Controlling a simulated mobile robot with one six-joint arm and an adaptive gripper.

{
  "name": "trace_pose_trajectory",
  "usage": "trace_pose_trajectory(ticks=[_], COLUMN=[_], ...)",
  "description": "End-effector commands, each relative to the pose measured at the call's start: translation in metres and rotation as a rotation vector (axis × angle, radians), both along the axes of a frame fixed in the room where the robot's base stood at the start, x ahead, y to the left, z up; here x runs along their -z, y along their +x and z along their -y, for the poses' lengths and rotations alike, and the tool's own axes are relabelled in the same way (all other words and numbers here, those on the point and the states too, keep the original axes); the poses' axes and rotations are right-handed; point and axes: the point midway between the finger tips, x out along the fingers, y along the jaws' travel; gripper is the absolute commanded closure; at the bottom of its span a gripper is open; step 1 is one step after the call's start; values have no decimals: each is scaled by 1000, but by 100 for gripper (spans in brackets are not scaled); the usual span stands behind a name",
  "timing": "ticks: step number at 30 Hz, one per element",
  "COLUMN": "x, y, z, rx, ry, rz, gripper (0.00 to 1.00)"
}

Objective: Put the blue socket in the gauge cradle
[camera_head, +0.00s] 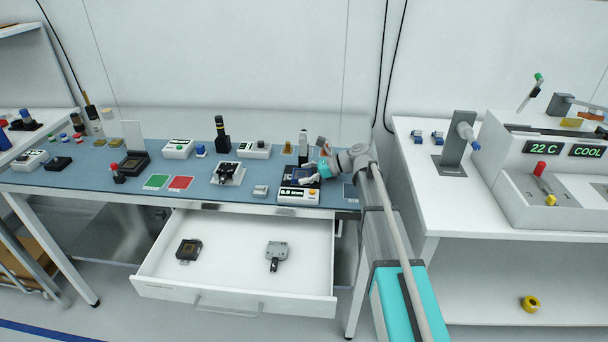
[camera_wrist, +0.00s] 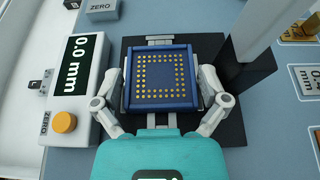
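The blue socket (camera_wrist: 162,78), a square block with gold contacts on its face, is between the fingers of my gripper (camera_wrist: 163,88) in the wrist view. The finger pads are against its left and right sides. The socket is over the black base of the gauge cradle (camera_wrist: 232,128); I cannot tell whether it rests there or is slightly above. In the head view my gripper (camera_head: 308,180) is at the gauge, whose white readout box (camera_head: 298,197) shows 0.0 mm. The arm partly hides the cradle there.
The gauge's upright column (camera_wrist: 265,30) rises close to the gripper's right. An open drawer (camera_head: 228,265) below the blue bench (camera_head: 215,190) holds a dark socket (camera_head: 188,250) and a grey clamp-like part (camera_head: 277,252). A white handler (camera_head: 540,170) stands to the right.

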Motion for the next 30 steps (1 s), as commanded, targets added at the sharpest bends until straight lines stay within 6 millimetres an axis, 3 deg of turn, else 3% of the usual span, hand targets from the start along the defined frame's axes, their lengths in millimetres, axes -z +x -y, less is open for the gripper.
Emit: trace_pose_trajectory(ticks=[17, 23, 30], x=[-5, -13, -29], y=[0, 0, -2], z=[0, 19, 55], rx=[0, 2, 3], ry=[0, 0, 0], rz=[0, 1, 0], gripper=[0, 0, 0])
